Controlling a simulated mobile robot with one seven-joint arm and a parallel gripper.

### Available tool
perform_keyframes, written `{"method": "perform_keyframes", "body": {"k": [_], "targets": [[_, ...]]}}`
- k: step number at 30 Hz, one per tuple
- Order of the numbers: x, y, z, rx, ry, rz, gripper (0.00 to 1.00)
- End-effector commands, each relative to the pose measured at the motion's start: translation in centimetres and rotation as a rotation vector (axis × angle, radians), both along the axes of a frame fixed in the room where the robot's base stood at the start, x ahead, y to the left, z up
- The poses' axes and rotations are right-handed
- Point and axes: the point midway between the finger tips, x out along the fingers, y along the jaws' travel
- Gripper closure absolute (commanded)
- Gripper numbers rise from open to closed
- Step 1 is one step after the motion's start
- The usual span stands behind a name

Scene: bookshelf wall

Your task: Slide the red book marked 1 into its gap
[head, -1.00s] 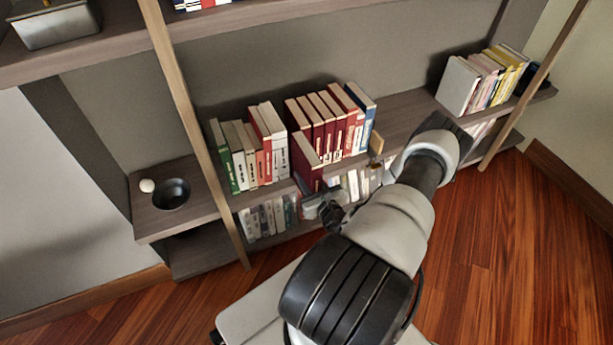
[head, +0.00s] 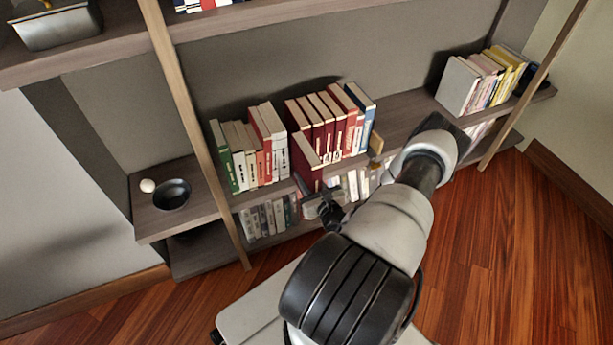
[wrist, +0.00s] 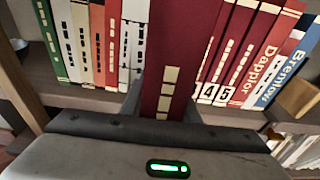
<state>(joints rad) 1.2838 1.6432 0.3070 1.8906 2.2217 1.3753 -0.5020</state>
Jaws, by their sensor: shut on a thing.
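The red book (head: 306,165) stands upright and sticks out in front of the row on the middle shelf. In the wrist view the red book (wrist: 178,50) shows its dark red spine with cream blocks; I cannot read its number. My gripper (head: 322,200) is shut on the lower part of this book, and its fingers (wrist: 162,110) sit on either side of the spine. Behind the book lies the space between the white book (head: 274,135) on the left and the red books marked with numbers (wrist: 222,60) on the right. The depth of that space is hidden by the held book.
A blue book (head: 364,112) and a wooden block (head: 376,143) end the row on the right. The shelf board (head: 405,115) is bare beyond them. Lower-shelf books (head: 268,217) stand beneath. A wooden post (head: 190,115) rises at left, near a black bowl (head: 172,194).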

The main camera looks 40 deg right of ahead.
Motion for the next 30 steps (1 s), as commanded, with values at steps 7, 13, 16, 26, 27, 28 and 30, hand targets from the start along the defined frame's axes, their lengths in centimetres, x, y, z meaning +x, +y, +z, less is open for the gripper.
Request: {"method": "perform_keyframes", "body": {"k": [7,13,16,26,27,28,30], "targets": [[0.1,0.0,0.2,-0.001,-0.005,0.000,1.00],[0.2,0.0,0.2,-0.001,-0.006,0.000,1.00],[0.3,-0.1,0.2,-0.002,-0.006,0.000,1.00],[1.4,-0.4,0.2,-0.002,-0.005,0.000,1.00],[1.6,-0.4,0.2,-0.002,-0.005,0.000,1.00],[1.7,-0.4,0.2,-0.002,-0.005,0.000,1.00],[1.9,-0.5,0.2,-0.002,-0.006,0.000,1.00]]}}
